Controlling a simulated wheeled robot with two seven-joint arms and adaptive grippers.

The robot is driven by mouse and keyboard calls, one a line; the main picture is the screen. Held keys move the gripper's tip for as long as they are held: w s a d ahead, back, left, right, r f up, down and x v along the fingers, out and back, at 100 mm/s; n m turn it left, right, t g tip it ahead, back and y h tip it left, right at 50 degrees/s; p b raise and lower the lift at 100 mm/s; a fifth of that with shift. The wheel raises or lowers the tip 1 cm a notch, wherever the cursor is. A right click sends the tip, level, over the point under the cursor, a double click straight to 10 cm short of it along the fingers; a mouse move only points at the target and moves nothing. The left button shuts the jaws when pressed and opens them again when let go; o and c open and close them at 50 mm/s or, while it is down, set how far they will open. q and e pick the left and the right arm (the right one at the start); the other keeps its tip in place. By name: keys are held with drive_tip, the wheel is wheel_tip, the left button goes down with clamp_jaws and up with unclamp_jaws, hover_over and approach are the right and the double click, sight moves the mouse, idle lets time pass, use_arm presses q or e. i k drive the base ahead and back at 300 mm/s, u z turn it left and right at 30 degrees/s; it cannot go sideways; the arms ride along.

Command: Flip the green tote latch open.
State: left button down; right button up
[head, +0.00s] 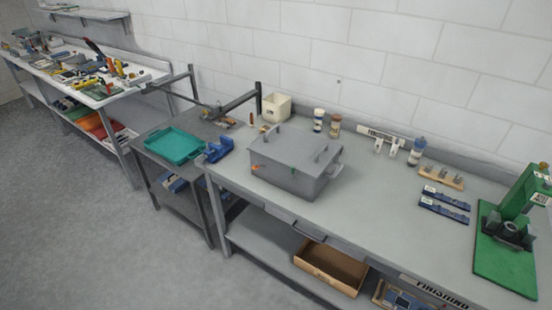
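A grey lidded tote (296,182) stands on the grey workbench (375,205), with two handles on its lid. A small green latch (292,168) is on its front face, near the middle. A small orange latch (256,167) is on the same face, further left. The latches are too small to tell whether they are open or shut. Neither of my grippers shows in the head view.
A teal tray (174,146) sits on a lower table to the left, with a blue holder (219,151) beside the tote. A green-based press (507,245) stands at the right. The bench in front of the tote is clear.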

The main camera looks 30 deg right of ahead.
sight(292, 167)
drive_tip(key=i, duration=1.25)
drive_tip(key=z, duration=2.55)
